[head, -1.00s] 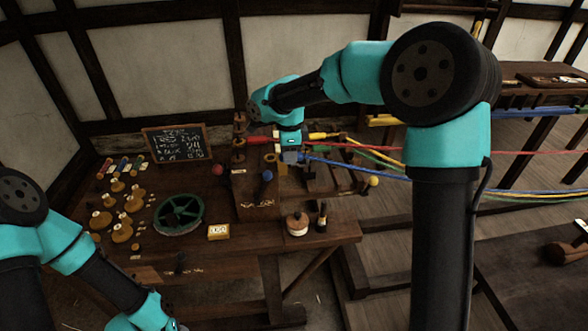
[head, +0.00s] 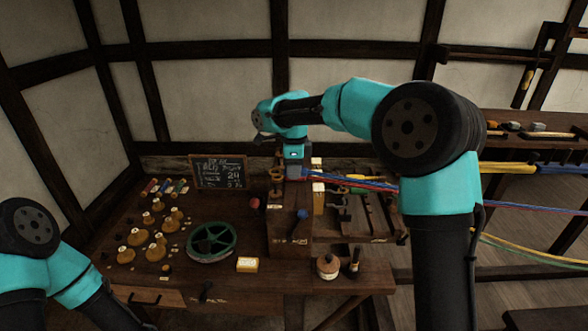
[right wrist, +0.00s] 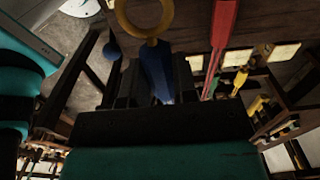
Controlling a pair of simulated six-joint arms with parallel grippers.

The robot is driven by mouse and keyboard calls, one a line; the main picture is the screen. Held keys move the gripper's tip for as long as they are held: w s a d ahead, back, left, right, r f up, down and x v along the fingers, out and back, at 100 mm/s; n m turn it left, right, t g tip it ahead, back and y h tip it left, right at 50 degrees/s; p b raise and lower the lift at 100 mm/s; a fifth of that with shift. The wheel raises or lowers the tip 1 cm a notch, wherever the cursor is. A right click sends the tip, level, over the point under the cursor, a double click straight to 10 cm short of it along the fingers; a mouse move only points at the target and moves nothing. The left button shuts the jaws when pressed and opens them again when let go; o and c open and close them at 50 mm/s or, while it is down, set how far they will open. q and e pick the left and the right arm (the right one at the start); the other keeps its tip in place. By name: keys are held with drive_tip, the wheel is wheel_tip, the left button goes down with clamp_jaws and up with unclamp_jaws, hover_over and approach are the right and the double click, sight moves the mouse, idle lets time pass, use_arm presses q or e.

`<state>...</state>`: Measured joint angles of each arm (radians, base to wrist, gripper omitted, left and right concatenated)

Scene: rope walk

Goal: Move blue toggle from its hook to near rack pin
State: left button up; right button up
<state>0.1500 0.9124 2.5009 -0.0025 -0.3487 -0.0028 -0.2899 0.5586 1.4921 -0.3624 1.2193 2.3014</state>
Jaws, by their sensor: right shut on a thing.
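My right gripper (head: 293,176) is above the bench, just right of the upright wooden pegs on the block. In the right wrist view its dark jaws (right wrist: 146,88) are shut on the blue toggle (right wrist: 157,72). A yellow ring (right wrist: 146,22) shows just beyond the toggle's end. In the head view the gripper mostly hides the toggle, and the blue rope (head: 340,180) runs right from it. The wooden pegs (head: 276,180) probably include the rack pin; I cannot tell which is the near one. My left gripper is out of view below the left arm.
The red toggle (right wrist: 222,45) shows beside the blue one in the wrist view. A blue-knobbed lever (head: 302,214) stands on the block's front.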

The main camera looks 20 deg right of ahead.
sight(294, 196)
drive_tip(key=shift+f, duration=0.1)
drive_tip(key=shift+f, duration=3.05)
drive_tip(key=shift+f, duration=0.15)
drive_tip(key=o, duration=0.9)
drive_tip(key=shift+r, duration=4.05)
